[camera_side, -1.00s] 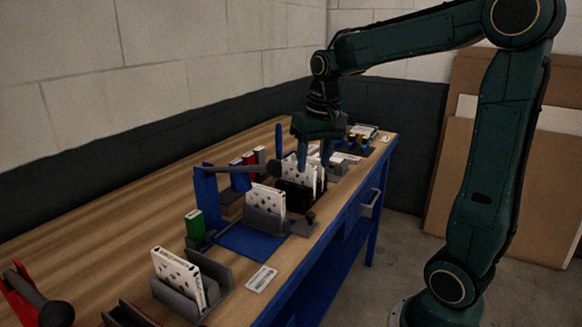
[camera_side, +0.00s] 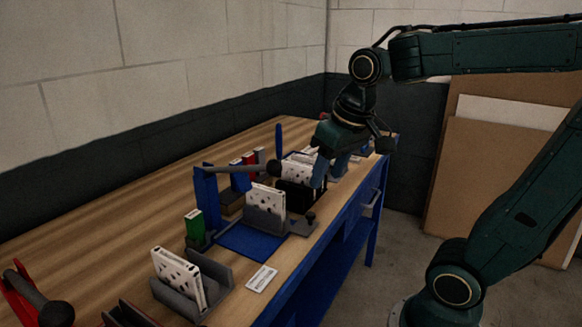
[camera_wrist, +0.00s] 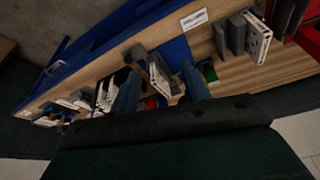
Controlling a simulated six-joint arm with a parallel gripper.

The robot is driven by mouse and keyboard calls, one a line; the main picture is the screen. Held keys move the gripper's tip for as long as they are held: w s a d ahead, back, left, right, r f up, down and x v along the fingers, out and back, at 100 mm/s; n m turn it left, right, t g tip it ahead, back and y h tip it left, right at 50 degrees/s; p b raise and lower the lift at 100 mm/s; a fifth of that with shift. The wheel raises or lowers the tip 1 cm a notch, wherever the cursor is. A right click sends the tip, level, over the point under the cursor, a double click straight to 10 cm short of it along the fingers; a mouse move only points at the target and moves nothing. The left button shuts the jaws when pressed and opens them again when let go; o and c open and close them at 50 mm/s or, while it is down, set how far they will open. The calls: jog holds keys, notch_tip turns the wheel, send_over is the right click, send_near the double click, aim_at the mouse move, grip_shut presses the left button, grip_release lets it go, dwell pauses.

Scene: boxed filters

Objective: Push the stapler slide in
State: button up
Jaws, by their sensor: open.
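The stapler is a blue device with an upright post (camera_side: 207,198), a dark lever ending in a black ball, and a blue base plate (camera_side: 243,242). On the plate sits a grey slide holder (camera_side: 262,222) with a dark knob (camera_side: 310,216) at its front end. A white speckled filter box (camera_side: 268,199) stands upright in the holder. My gripper (camera_side: 331,176) is open and tilted, behind the stapler and near the bench's front edge. Its blue fingers (camera_wrist: 160,88) also show in the wrist view, with the stapler plate (camera_wrist: 176,50) between and beyond them.
A dark holder with white boxes (camera_side: 297,172) stands beside my gripper. A grey holder (camera_side: 212,270) with another box (camera_side: 176,274), a white label card (camera_side: 261,279) and a red lever device (camera_side: 25,297) are nearer the camera. A green box (camera_side: 194,224) stands behind.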

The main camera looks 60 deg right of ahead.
jog(key=s+a+f+n+t, duration=0.1)
jog(key=s+a+n+t, duration=0.1)
jog(key=s, duration=0.5)
jog(key=shift+a+f+n+y, duration=0.35)
jog(key=shift+a+n, duration=0.25)
jog(key=shift+a, duration=0.75)
jog(key=shift+s, duration=0.1)
jog(key=w+d+r+m+g, duration=0.1)
jog(key=w+d+m+g, duration=0.25)
jog(key=w+d, duration=0.5)
jog(key=w+d+f+m+g, duration=0.2)
jog(key=w+d+f+m, duration=0.3)
jog(key=w+d, duration=0.4)
jog(key=shift+d+f, duration=0.45)
jog(key=shift+d, duration=0.55)
jog(key=shift+w+m, duration=0.1)
jog(key=shift+m, duration=0.15)
